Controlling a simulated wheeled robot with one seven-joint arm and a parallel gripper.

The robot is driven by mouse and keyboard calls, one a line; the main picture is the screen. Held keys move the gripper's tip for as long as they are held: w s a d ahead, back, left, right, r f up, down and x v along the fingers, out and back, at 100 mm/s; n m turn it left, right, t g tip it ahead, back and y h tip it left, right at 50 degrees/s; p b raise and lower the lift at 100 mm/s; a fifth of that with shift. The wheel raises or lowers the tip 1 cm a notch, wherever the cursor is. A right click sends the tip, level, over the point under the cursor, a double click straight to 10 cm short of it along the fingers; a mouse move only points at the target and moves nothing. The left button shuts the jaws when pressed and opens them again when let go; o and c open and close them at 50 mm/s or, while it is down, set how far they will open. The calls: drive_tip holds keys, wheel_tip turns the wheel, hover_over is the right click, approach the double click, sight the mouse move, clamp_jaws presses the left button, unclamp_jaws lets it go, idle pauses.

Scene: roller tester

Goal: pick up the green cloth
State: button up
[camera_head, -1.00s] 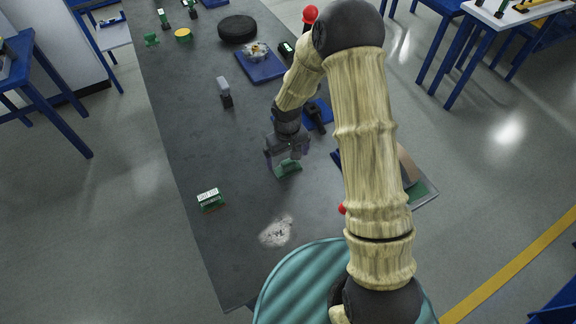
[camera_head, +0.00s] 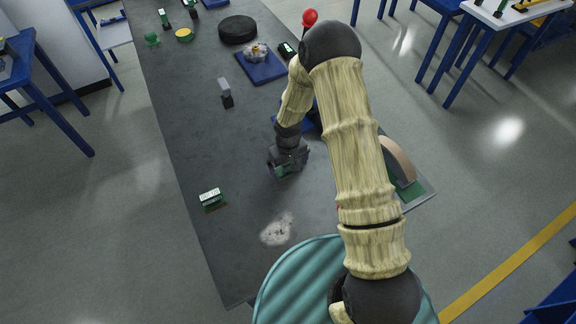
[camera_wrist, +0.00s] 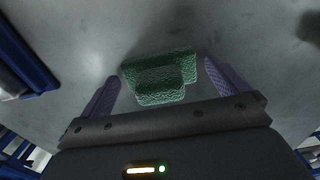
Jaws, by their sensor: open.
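The green cloth (camera_wrist: 160,78) lies folded on the grey table and shows between my two fingers in the wrist view. My gripper (camera_wrist: 160,92) is open, with one finger on either side of the cloth and a gap at each side. In the head view my gripper (camera_head: 283,170) is low over the table, and the cloth (camera_head: 283,172) is mostly hidden by it. I cannot tell how far the fingertips are above the table.
A green and white box (camera_head: 212,199) stands to the left, and a pale patch (camera_head: 278,229) lies nearer on the table (camera_head: 190,140). A blue tray (camera_head: 262,68) and a black disc (camera_head: 237,29) are farther back. A curved tan piece (camera_head: 398,160) stands to the right.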

idle(0.5)
drive_tip(key=c, duration=0.9)
drive_tip(key=shift+r, duration=0.1)
wheel_tip(320, 180, up, 10)
drive_tip(key=shift+f+b, duration=0.1)
drive_tip(key=shift+b, duration=1.1)
drive_tip(key=shift+o, duration=1.1)
drive_tip(key=shift+c, duration=0.7)
drive_tip(key=shift+f, duration=0.1)
